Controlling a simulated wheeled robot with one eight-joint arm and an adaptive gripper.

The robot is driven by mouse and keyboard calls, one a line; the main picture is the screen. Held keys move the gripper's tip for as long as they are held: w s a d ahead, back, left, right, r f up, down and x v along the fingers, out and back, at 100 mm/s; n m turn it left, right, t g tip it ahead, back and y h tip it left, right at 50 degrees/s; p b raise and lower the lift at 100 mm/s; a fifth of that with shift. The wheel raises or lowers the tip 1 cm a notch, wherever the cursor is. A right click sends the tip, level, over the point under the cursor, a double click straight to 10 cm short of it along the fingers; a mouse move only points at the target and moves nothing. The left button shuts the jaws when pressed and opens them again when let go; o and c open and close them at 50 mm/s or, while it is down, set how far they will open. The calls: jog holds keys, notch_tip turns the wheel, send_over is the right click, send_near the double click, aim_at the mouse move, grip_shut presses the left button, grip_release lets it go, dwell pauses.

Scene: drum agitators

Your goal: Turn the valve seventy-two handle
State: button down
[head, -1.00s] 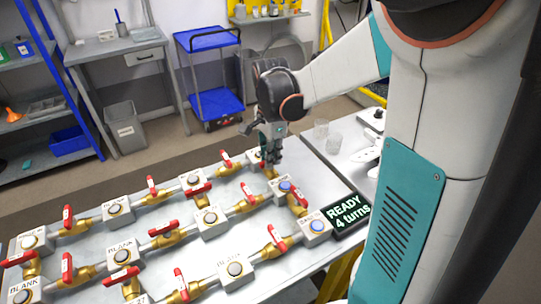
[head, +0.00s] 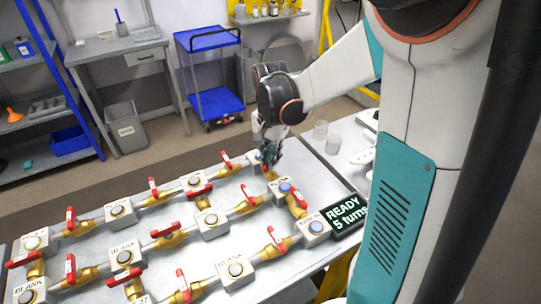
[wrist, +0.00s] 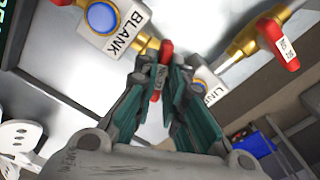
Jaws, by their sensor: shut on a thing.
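My gripper (head: 269,160) is at the far right corner of the valve table, pointing down. In the wrist view my gripper (wrist: 163,72) is shut on a red valve handle (wrist: 166,48), with its fingers on both sides of it. The handle carries a white label that I cannot read. Its brass valve sits between a blue-buttoned box (head: 285,188) and the far corner box, which my gripper partly hides. The blue-buttoned box marked BLANK (wrist: 103,17) shows close by in the wrist view.
A black display (head: 347,216) at the table's right reads "READY 5 turns". Several other red-handled valves, such as one (wrist: 280,45) labelled on its handle, stand close around. Clear cups (head: 320,130) stand on a side table. A blue cart (head: 215,103) stands behind.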

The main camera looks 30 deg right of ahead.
jog(key=n+p, duration=0.1)
jog(key=n, duration=1.1)
jog(key=shift+p, duration=0.35)
jog(key=shift+n, duration=0.3)
jog(key=c, duration=1.7)
grip_release()
jog(key=shift+o, duration=0.2)
jog(key=shift+r, duration=0.1)
notch_tip(320, 180, up, 12)
